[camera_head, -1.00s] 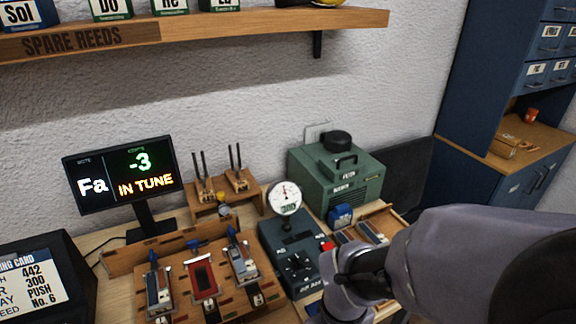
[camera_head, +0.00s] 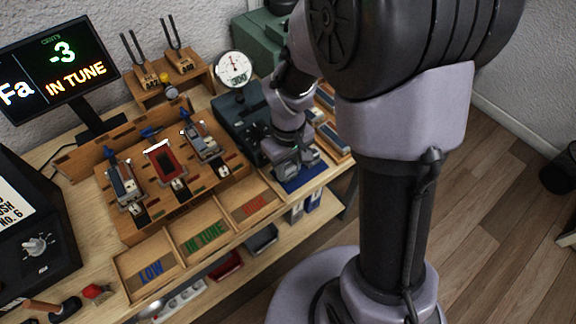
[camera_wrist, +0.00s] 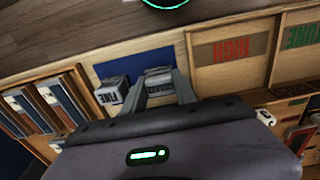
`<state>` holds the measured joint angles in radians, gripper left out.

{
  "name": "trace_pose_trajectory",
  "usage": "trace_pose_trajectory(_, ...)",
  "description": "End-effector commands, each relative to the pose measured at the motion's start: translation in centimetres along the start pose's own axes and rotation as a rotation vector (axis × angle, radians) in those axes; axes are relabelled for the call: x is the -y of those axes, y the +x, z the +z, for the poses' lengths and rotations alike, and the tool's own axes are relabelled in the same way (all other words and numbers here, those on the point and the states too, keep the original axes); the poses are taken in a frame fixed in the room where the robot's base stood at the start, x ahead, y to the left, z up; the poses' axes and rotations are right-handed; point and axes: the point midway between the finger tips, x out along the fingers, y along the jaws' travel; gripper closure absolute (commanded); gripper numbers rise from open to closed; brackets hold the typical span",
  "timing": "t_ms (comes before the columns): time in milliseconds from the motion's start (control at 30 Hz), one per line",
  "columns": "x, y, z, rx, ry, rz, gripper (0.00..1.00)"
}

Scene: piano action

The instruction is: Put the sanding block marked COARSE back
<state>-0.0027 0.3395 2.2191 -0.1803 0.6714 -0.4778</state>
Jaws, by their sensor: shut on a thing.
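My gripper (camera_wrist: 161,88) is shut on a grey sanding block (camera_wrist: 159,74); its label is too small to read. The block is at or just above a blue mat (camera_wrist: 134,62), and I cannot tell whether it touches. A second grey block marked FINE (camera_wrist: 112,91) stands on the mat beside it, to the left in the wrist view. In the head view my gripper (camera_head: 288,158) is over the blue mat (camera_head: 304,182) at the bench's right end, and my wrist hides part of the blocks.
Compartments marked LOW (camera_head: 150,271), IN TUNE (camera_head: 203,234) and HIGH (camera_head: 252,205) line the bench front. A dial gauge (camera_head: 233,69) on a dark box stands behind my gripper. A wooden tray of blocks (camera_wrist: 47,105) is close by.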

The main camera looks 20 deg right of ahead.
Motion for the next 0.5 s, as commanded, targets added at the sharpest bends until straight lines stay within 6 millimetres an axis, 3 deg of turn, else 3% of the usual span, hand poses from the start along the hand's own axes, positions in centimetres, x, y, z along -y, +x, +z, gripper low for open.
trace_pose_trajectory(67, 0.01, 0.37, 0.02, 0.0, 0.0, 0.0, 0.98)
trace_pose_trajectory(100, 0.01, 0.42, 0.02, 0.001, 0.0, 0.0, 0.64)
trace_pose_trajectory(200, 0.02, 0.31, 0.02, 0.0, 0.0, 0.0, 0.44)
trace_pose_trajectory(500, 0.01, 0.16, 0.02, 0.0, 0.0, 0.0, 0.44)
